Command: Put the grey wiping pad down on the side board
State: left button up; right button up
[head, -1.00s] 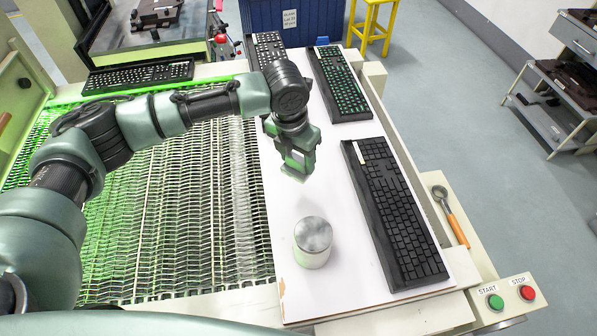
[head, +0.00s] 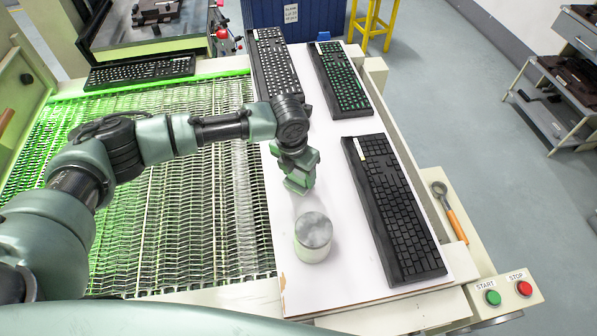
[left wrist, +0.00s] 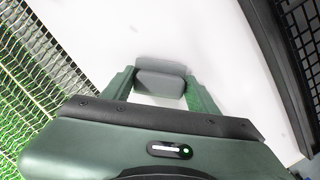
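The grey wiping pad (left wrist: 160,79) is between the fingertips of my left gripper in the left wrist view, with a finger against each end. My left gripper (head: 298,186) is over the white side board (head: 335,190) in the head view, just behind a metal-topped cylinder (head: 313,237). It also shows in the left wrist view (left wrist: 162,88). The fingers hide the pad in the head view. I cannot tell whether the pad touches the board. My right gripper is in neither view.
A black keyboard (head: 395,205) lies along the board's right side. Two more keyboards (head: 340,80) (head: 276,70) lie at its far end. A wire mesh conveyor (head: 175,210) runs on the left. Start (head: 492,298) and stop (head: 524,289) buttons sit at the front right.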

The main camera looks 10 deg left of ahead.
aim_at(295, 185)
pick_arm(q)
jog(key=shift+o, duration=0.9)
jog(key=shift+r, duration=0.55)
notch_tip(295, 185, up, 11)
jog(key=s+b, duration=0.1)
jog(key=b, duration=0.1)
jog(key=shift+s+a, duration=0.35)
jog(key=shift+a, duration=0.05)
